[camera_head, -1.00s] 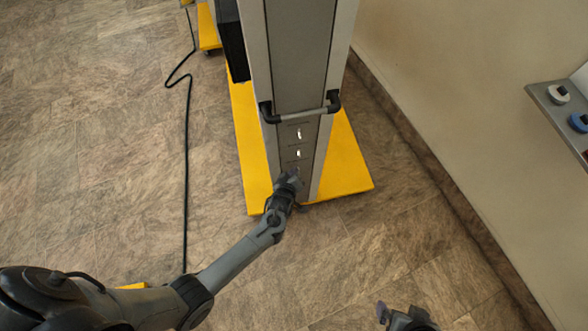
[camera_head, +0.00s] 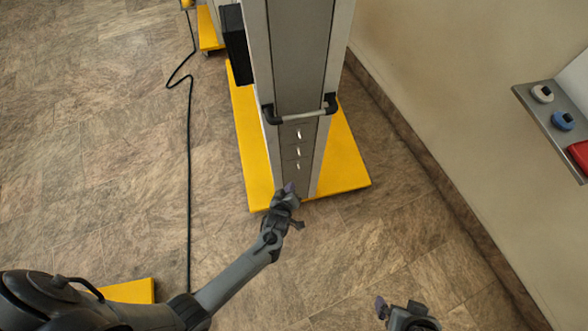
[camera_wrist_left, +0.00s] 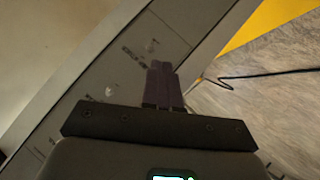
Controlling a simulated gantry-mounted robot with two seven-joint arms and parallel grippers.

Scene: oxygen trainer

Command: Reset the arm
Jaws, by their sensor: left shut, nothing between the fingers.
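My left arm reaches in from the lower left in the head view. Its left gripper (camera_head: 289,188) is shut and empty, just in front of the lower part of the grey trainer column (camera_head: 300,60). In the left wrist view the shut fingers (camera_wrist_left: 162,84) point at the column's panel (camera_wrist_left: 135,60), near a small light fitting. I cannot tell whether the fingertips touch the panel. Several small metal switches (camera_head: 298,134) run down the column below its handle (camera_head: 302,115). My right gripper (camera_head: 382,307) shows only partly at the bottom; its finger opening is unclear.
The column stands on a yellow base (camera_head: 345,165). A dark cable (camera_head: 189,170) lies on the floor at left. A wall shelf (camera_head: 538,111) at right carries a white item (camera_head: 542,93), a blue item (camera_head: 562,121) and a red item. Floor between the arms is clear.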

